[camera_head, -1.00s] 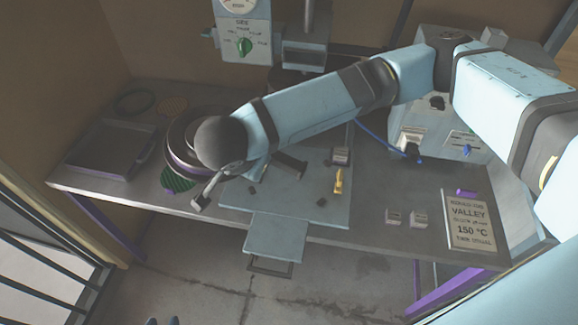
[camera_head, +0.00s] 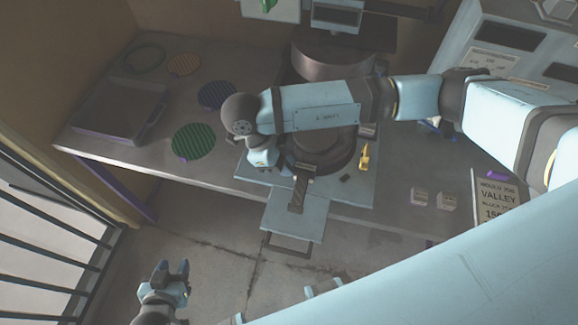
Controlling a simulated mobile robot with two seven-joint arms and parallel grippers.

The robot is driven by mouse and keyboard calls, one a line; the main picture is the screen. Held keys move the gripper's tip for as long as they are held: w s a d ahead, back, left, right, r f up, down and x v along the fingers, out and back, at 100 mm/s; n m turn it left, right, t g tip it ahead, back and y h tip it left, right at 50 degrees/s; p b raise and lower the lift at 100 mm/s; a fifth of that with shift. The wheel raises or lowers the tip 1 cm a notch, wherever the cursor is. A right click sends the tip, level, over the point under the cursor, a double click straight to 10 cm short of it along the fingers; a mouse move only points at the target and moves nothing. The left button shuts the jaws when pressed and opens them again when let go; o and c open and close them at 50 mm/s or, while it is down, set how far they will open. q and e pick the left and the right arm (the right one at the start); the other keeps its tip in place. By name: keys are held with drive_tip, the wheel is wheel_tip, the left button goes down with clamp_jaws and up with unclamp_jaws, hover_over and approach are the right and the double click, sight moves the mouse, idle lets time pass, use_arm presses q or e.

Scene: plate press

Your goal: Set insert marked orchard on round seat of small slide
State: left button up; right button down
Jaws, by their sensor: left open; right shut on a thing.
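My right gripper (camera_head: 290,168) is partly hidden by its own arm. My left gripper (camera_head: 172,272) is open and empty, low over the floor in front of the table. No orchard marking is legible.
A yellow piece (camera_head: 365,157) stands on the plate. Two small blocks (camera_head: 420,197) lie by the VALLEY card (camera_head: 495,196).

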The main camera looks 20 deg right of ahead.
drive_tip(key=shift+f, duration=2.3)
drive_tip(key=c, duration=1.1)
unclamp_jaws()
drive_tip(key=b+v, duration=0.1)
drive_tip(key=v, duration=1.1)
